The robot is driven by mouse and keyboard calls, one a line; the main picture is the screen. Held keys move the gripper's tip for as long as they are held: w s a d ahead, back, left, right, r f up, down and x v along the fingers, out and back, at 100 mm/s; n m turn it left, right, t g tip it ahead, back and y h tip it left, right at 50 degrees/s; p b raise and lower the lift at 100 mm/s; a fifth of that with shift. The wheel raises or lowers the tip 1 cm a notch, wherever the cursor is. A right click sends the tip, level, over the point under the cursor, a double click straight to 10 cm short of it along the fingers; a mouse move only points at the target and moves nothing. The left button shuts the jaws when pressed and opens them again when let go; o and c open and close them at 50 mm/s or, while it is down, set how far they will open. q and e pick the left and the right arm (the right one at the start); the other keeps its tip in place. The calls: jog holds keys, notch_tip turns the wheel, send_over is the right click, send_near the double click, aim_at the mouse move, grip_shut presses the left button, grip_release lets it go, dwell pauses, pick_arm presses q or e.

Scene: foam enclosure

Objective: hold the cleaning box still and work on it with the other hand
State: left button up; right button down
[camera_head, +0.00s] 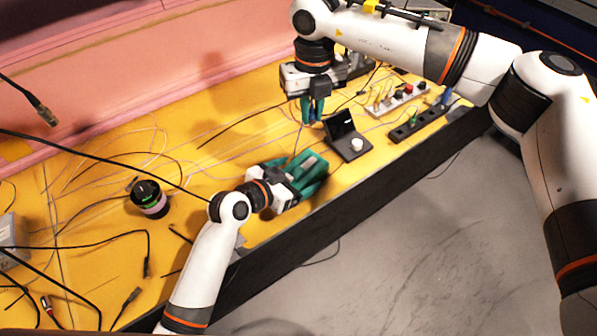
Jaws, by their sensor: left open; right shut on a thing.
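My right gripper (312,112) is higher up and behind the box, pointing down with blue-green fingertips. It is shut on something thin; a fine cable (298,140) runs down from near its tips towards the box.
A black device with a screen and a white knob (357,144) stands right of the box. Dark strips with connectors (418,122) lie farther right. A black round container (149,197) and many loose cables lie left. A dark front wall (330,230) edges the foam.

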pick_arm(q)
jog(key=shift+x, duration=0.9)
jog(key=c, duration=1.2)
jog(key=shift+o, duration=0.2)
pick_arm(e)
jog(key=f, duration=0.6)
jog(key=shift+s+a, duration=0.15)
jog(key=shift+a, duration=0.05)
